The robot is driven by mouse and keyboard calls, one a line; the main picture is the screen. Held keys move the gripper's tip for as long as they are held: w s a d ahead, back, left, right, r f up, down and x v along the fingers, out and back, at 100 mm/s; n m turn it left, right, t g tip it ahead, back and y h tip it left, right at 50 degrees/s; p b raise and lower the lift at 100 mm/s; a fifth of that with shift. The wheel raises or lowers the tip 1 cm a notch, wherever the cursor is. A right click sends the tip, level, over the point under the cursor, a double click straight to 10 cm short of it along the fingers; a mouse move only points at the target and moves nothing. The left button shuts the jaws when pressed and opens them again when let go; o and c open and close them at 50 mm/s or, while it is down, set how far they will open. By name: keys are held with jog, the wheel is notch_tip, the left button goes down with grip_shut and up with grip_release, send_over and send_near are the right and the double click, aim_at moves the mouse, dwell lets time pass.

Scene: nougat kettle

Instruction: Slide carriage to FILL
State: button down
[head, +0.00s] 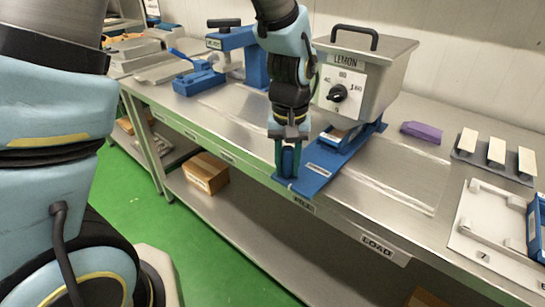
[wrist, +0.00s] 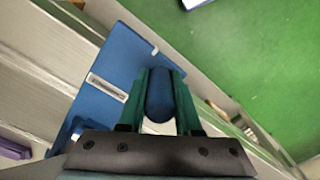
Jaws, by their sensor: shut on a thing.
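The blue carriage (head: 322,166) is a flat plate with a white label. It reaches from under the grey LEMON hopper (head: 369,76) to the bench's front edge, by the FILL label (head: 303,203). It also shows in the wrist view (wrist: 118,50). My gripper (head: 288,163) points down at the plate's front end. In the wrist view its green fingers (wrist: 159,85) are shut on an upright, rounded blue handle (wrist: 159,97). The fingers hide most of the handle in the head view.
The LOAD label (head: 378,247) is on the bench edge to the right, with bare steel (head: 392,180) behind it. A purple block (head: 421,132), a rack of pale bars (head: 494,155) and a white tray (head: 478,225) lie farther right. A blue press (head: 240,45) stands left.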

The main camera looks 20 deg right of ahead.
jog(key=shift+s+d, duration=0.25)
jog(key=shift+s, duration=0.15)
jog(key=c, duration=0.6)
grip_release()
notch_tip(320, 180, up, 11)
jog(key=shift+f+b, duration=0.1)
jog(key=shift+b, duration=0.7)
